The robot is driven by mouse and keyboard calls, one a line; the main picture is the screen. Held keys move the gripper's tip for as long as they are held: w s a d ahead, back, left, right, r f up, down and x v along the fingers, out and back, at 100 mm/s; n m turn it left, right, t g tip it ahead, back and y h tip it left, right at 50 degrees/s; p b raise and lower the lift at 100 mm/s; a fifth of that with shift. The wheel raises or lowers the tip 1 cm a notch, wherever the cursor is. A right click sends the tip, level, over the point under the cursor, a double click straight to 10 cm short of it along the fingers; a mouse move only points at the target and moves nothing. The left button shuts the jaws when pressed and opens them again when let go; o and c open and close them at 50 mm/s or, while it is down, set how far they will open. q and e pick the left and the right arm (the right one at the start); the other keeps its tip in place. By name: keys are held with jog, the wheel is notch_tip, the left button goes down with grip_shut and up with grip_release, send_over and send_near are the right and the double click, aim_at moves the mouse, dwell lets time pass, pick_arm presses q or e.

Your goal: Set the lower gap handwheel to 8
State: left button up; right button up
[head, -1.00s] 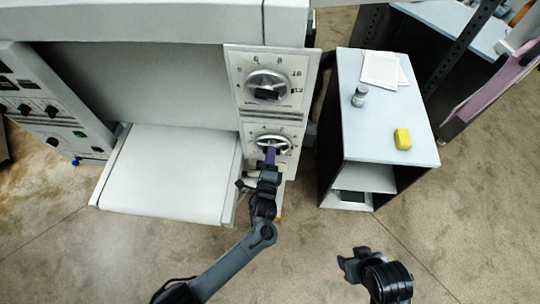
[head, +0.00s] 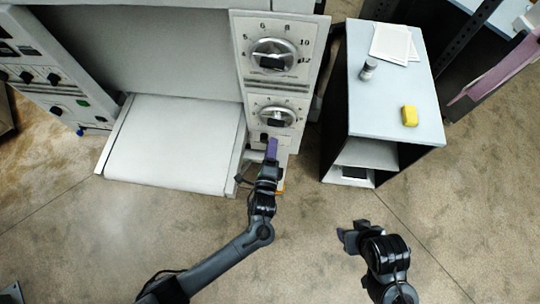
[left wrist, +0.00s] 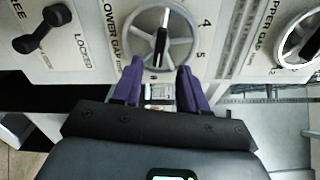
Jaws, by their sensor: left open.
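The lower gap handwheel (head: 273,117) is a silver spoked wheel with a dark bar across its hub, low on the white dial panel. It also shows in the left wrist view (left wrist: 135,36), beside the words LOWER GAP, with 4 and 5 readable at its right; its bar stands nearly upright. My left gripper (head: 271,150) has purple fingers, just below the wheel in the head view. In the left wrist view its fingers (left wrist: 160,82) are spread and empty, apart from the bar. My right gripper (head: 350,236) hangs over the floor at the lower right; its jaw opening is unclear.
The upper gap handwheel (head: 272,60) sits above on the same panel. A flat white bed (head: 170,145) lies left of my left gripper.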

pick_arm(q)
jog(key=shift+s+a, duration=0.15)
jog(key=shift+s, duration=1.35)
jog(key=s+a+f+n+g+y+p, duration=0.25)
jog(key=s+a+n+g, duration=0.3)
jog(key=s+a, duration=0.5)
jog(key=s+a+r+n+g+h, duration=0.1)
jog(key=s+a+r+n+g, duration=0.8)
jog(key=s+n, duration=0.3)
jog(key=shift+s+a+r+n, duration=0.15)
jog(key=shift+a+r+n, duration=0.3)
jog(key=shift+n, duration=0.4)
